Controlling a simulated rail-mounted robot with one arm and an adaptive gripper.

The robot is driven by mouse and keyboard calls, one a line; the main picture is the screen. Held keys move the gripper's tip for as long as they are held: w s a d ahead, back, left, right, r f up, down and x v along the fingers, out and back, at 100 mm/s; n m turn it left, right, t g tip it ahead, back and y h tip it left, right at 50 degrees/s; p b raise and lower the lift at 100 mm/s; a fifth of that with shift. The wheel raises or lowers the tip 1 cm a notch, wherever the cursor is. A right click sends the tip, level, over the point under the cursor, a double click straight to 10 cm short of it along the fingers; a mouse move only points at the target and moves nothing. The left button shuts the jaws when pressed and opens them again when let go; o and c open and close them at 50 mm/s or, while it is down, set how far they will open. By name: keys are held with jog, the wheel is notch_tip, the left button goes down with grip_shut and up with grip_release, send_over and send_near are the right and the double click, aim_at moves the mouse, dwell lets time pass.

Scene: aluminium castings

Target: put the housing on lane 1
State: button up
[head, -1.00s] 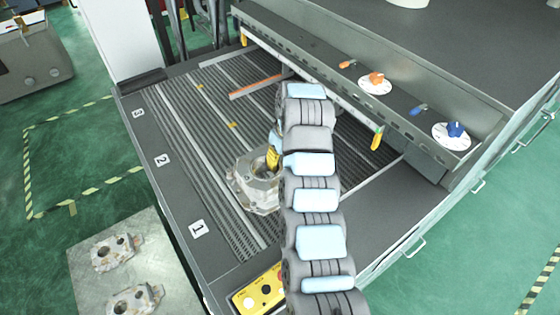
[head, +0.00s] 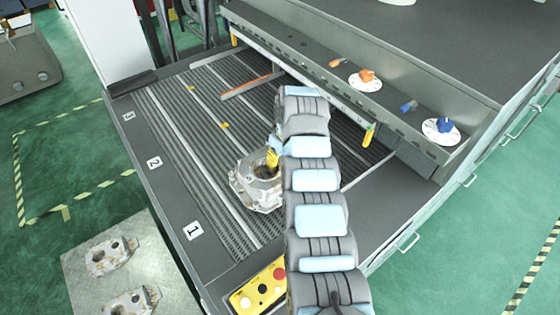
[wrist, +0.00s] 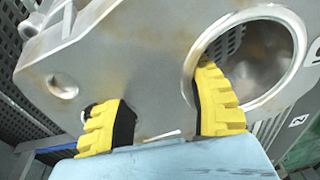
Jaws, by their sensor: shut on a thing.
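The housing (head: 255,188) is a pale grey casting with a large round bore, seen in the head view over the lane 1 side of the slatted conveyor bed, near the "1" label (head: 193,231). My gripper (head: 273,158) reaches it from the right. Whether the housing's underside touches the slats cannot be told.
Lanes labelled 2 (head: 154,162) and 3 (head: 129,116) run farther back. An orange bar (head: 247,87) lies across the bed. A grey plate (head: 85,241) at lower left bears two more castings. A yellow button box (head: 258,288) sits at the front edge. A grey ledge with knobs borders the right.

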jog(key=shift+w, duration=0.1)
jog(key=shift+w+d+f, duration=0.15)
jog(key=shift+d+f, duration=0.05)
notch_tip(320, 180, down, 2)
jog(key=shift+a+f+p, duration=0.1)
jog(key=shift+f+p, duration=0.15)
jog(key=shift+p, duration=0.2)
jog(key=shift+f, duration=0.25)
jog(key=o, duration=1.2)
jog(key=shift+f, duration=0.1)
jog(key=r, duration=0.4)
jog(key=d+r+b, duration=0.1)
jog(key=r, duration=0.7)
jog(key=shift+s+d+b, duration=0.3)
jog(key=shift+s, duration=0.05)
